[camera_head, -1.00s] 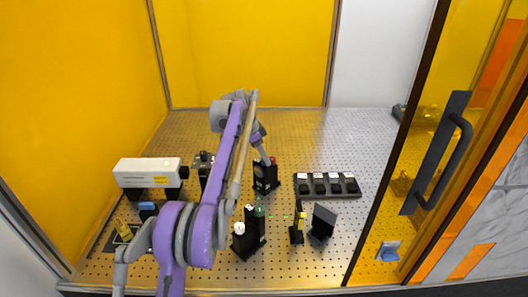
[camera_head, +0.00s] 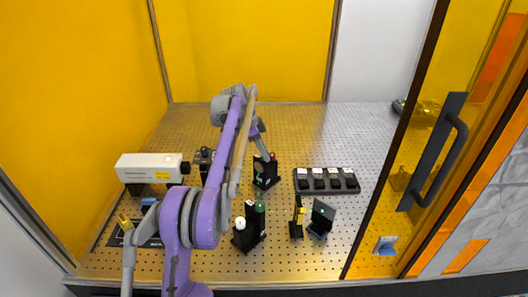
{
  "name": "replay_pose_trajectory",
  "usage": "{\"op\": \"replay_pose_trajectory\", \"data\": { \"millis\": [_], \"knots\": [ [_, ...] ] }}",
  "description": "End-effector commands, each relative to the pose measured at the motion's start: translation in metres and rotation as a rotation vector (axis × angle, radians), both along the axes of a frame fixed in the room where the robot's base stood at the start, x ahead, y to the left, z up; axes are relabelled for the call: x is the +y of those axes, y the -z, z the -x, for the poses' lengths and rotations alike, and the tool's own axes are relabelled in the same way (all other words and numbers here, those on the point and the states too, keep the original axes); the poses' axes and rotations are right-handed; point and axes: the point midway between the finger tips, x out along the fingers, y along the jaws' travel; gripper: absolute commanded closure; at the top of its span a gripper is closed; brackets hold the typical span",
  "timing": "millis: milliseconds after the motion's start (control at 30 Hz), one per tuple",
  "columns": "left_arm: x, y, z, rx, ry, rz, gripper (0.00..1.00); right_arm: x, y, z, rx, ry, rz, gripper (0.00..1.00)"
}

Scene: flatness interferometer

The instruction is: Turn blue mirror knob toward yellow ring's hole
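My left arm rises from the bottom left and bends down at its elbow. Its gripper (camera_head: 265,155) is at a black mirror mount (camera_head: 266,175) with a red knob (camera_head: 273,156). I cannot tell whether they touch or whether the fingers are open. A blue part (camera_head: 149,202) shows at the left beside my arm; whether it is the blue mirror knob is unclear. A yellow piece (camera_head: 301,212) on a thin black post, possibly the yellow ring, stands right of centre; its hole is too small to make out.
A white box-shaped device (camera_head: 148,166) stands at the left. A black mount with white and green knobs (camera_head: 248,236) is in front. A dark tilted plate (camera_head: 321,215) and a black tray (camera_head: 327,190) are at the right. An open door with a handle (camera_head: 437,155) borders the right.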

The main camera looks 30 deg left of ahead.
Motion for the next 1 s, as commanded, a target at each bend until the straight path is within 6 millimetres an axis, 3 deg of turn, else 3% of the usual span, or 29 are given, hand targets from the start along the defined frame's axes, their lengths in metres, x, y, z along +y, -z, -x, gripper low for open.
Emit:
{"op": "replay_pose_trajectory", "data": {
  "millis": [33, 133, 467, 800, 1000],
  "knots": [
    [0.0, 0.0, 0.0, 0.0, 0.0, 0.0, 0.53, 0.0, 0.0, 0.0, 0.0, 0.0, 0.0, 0.5],
    [0.0, 0.0, 0.0, 0.0, 0.0, 0.0, 0.36, 0.0, 0.0, 0.0, 0.0, 0.0, 0.0, 0.5],
    [0.001, -0.002, 0.001, 0.002, -0.001, 0.0, 0.36, 0.0, 0.0, 0.0, 0.0, 0.0, 0.0, 0.5],
    [0.017, -0.049, 0.012, 0.001, -0.001, 0.001, 0.36, 0.0, -0.001, -0.001, -0.001, 0.0, 0.0, 0.5],
    [0.022, -0.066, 0.016, 0.001, -0.002, 0.0, 0.36, 0.0, 0.0, 0.0, -0.001, 0.0, 0.0, 0.5]
  ]
}}
